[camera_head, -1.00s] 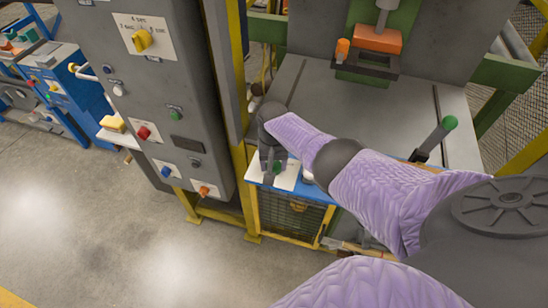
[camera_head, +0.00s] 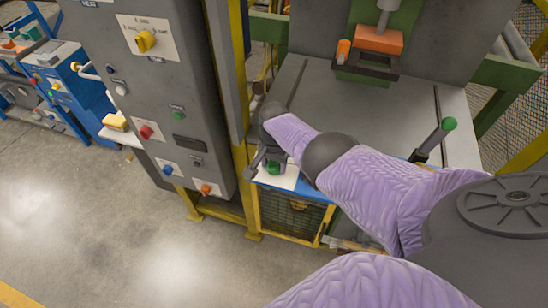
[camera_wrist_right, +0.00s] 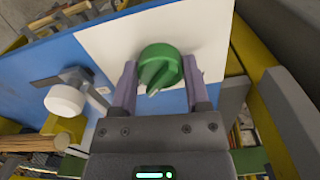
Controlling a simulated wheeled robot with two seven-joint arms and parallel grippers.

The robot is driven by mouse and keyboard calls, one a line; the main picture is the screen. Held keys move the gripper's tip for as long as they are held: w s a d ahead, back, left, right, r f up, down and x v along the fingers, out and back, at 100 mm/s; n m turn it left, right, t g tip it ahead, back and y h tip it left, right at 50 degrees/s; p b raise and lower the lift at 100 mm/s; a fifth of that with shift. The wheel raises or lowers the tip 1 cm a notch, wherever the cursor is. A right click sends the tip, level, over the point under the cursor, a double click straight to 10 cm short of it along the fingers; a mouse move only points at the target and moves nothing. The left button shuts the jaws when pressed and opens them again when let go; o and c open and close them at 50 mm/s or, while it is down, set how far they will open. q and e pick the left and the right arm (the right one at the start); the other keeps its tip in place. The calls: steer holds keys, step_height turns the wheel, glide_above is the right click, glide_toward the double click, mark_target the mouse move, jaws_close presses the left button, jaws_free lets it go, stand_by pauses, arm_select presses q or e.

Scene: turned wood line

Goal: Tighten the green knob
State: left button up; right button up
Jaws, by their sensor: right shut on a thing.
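The green knob (camera_wrist_right: 159,68) sits on a white plate (camera_wrist_right: 105,42) fixed to a blue panel (camera_wrist_right: 40,65). In the right wrist view the knob lies between the two fingers of my right gripper (camera_wrist_right: 160,78), one finger against each side. In the head view the knob (camera_head: 273,168) shows small under my right gripper (camera_head: 268,160), at the front left corner of the press table. My right gripper is shut on the knob. My left gripper is out of view.
A white round knob (camera_wrist_right: 65,101) on a dark bracket is close to the gripper's left. A grey control cabinet (camera_head: 185,100) with a yellow switch and coloured buttons stands left of the arm. A green-tipped lever (camera_head: 432,140) rises on the right of the table.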

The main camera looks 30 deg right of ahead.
mark_target(274, 163)
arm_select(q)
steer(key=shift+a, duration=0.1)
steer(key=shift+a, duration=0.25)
arm_select(e)
steer(key=o, duration=1.3)
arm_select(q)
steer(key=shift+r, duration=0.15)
arm_select(e)
steer(key=shift+r, duration=0.15)
step_height(274, 163, up, 9)
steer(key=p, duration=0.7)
steer(key=shift+r, duration=0.1)
steer(key=shift+r+p, duration=0.3)
steer(key=shift+p, duration=0.1)
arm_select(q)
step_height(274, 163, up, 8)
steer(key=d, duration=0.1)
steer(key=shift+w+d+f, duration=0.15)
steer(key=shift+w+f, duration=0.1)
